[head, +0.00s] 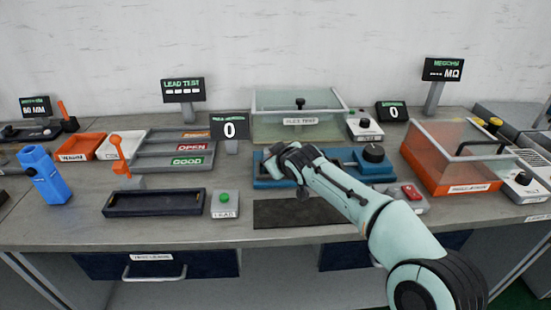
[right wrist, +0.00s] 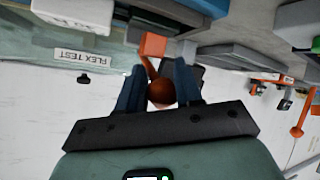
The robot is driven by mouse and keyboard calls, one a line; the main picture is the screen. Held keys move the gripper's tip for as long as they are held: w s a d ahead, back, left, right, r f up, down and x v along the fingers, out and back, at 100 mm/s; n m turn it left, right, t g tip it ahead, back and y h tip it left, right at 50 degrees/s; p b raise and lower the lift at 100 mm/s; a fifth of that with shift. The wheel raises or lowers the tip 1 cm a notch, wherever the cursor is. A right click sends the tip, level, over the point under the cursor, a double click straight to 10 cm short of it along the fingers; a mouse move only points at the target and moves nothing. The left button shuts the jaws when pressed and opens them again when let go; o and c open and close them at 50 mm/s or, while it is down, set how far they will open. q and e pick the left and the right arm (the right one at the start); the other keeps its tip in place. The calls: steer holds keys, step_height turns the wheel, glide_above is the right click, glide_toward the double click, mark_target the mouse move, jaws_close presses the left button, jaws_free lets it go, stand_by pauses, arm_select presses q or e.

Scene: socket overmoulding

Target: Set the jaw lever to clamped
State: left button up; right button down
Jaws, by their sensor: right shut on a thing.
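The blue fixture (head: 378,166) sits at the middle of the bench, with a black knob on its right side. My right gripper (head: 274,154) is over the fixture's left end, and its arm covers much of the fixture. In the right wrist view, an orange lever with a round reddish-orange knob (right wrist: 161,91) stands between my right fingers (right wrist: 157,88). The gripper is shut on this lever at its knob. In the head view the lever is hidden behind the gripper, so its exact setting cannot be told. My left gripper is not in view.
A clear flex test enclosure (head: 270,128) stands just behind the fixture. A counter display (head: 230,127) is at its left, an orange insulation box (head: 440,176) at its right. In front lie a dark mat (head: 305,214) and a green-button box (head: 225,205).

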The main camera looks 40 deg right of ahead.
steer(key=shift+f, duration=0.7)
steer(key=c, duration=0.9)
jaws_free()
steer(key=shift+w, duration=0.1)
steer(key=shift+s+a+r, duration=0.1)
steer(key=shift+s+r, duration=0.3)
steer(key=shift+r, duration=0.15)
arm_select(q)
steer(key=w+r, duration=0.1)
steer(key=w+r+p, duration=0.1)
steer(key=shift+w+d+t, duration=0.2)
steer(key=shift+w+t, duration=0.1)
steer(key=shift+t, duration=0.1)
arm_select(e)
steer(key=v, duration=1.2)
steer(key=shift+s+a, duration=0.1)
steer(key=shift+s, duration=0.05)
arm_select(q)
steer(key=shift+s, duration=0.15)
